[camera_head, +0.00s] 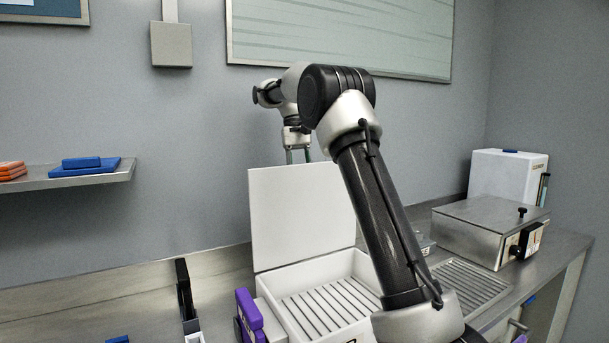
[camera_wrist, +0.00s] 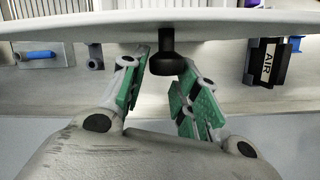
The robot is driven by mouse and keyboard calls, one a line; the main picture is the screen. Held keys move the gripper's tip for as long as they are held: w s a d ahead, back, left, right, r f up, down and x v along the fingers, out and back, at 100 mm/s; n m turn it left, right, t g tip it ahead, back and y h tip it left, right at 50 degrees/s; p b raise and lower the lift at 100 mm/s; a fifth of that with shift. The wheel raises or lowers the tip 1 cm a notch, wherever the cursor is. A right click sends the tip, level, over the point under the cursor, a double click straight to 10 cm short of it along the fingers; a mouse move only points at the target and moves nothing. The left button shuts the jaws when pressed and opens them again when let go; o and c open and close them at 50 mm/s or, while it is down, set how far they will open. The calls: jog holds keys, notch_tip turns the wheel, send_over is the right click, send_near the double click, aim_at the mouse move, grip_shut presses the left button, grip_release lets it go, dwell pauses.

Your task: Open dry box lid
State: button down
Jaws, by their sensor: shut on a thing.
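The white dry box (camera_head: 268,308) stands on the bench with its inside and a slatted floor showing. Its flat white lid (camera_head: 302,215) stands nearly upright along the back edge. My gripper (camera_head: 297,156) is at the lid's top edge, pointing down, its fingertips partly hidden behind the lid. In the wrist view, the lid (camera_wrist: 110,27) spans the top, with a black knob (camera_wrist: 166,66) on it. The green-padded fingers (camera_wrist: 163,82) sit on both sides of the knob, shut on it.
A steel box (camera_head: 475,228) with a black knob and a white container (camera_head: 508,176) stand to the right. Purple pieces (camera_head: 248,316) and a black upright holder (camera_head: 186,290) are left of the dry box. A wall shelf (camera_head: 75,178) holds blue and orange pieces. My arm crosses the dry box's right side.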

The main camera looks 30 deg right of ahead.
jog(key=shift+a+f, duration=0.2)
jog(key=shift+a, duration=0.2)
jog(key=c, duration=1.1)
grip_release()
jog(key=shift+w+a, duration=0.1)
jog(key=shift+a, duration=0.15)
jog(key=shift+c, duration=0.2)
jog(key=shift+d, duration=0.1)
jog(key=shift+d+r, duration=0.1)
jog(key=shift+d, duration=0.05)
